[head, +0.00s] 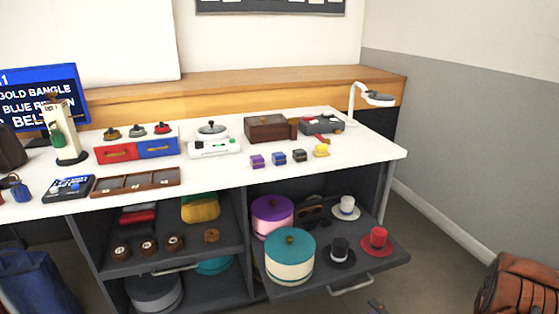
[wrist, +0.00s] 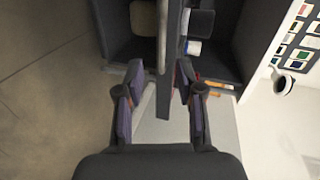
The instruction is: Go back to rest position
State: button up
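My gripper (wrist: 160,100) shows in the wrist view with its two dark fingers spread apart. A dark panel edge with a pale bar handle (wrist: 162,40) runs up the picture between and beyond the fingers. I cannot tell whether the fingers touch it, and nothing is clamped. In the head view a small dark shape at the bottom edge, right of centre, is too cropped to identify. The pulled-out drawer (head: 385,262) holds hats and round hat boxes, with its handle (head: 352,287) at the front.
Open shelves (head: 190,240) lie below. A brown leather bag (head: 520,285) is at the lower right. Bare floor (wrist: 45,95) shows left in the wrist view.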

jog(key=d+r+n+g+h+p, duration=0.2)
jog(key=r+n+g+p, duration=0.25)
jog(key=r, duration=0.25)
jog(key=d+r+n+g+h+p, duration=0.25)
jog(key=r+p, duration=0.25)
jog(key=r, duration=0.3)
jog(key=s+a+r+n+g+h+p, duration=0.1)
jog(key=s+r+g+p, duration=0.15)
jog(key=r, duration=0.55)
jog(key=s+a+r+n+g+h+p, duration=0.1)
jog(key=s+r+p, duration=0.3)
jog(key=r, duration=0.3)
jog(key=s+a+r+n+g+y+p, duration=0.1)
jog(key=s+a+r+n+g+p, duration=0.1)
jog(key=s+a+r+p, duration=0.3)
jog(key=s+a+r+n+g+y+p, duration=0.2)
jog(key=s+a+r+p, duration=0.4)
jog(key=s+a+r, duration=0.7)
jog(key=s+r+n+g, duration=0.1)
jog(key=s+r+g, duration=0.1)
jog(key=s+r, duration=0.5)
jog(key=shift+s+a+r, duration=0.15)
jog(key=shift+s+r, duration=0.2)
jog(key=shift+r, duration=0.05)
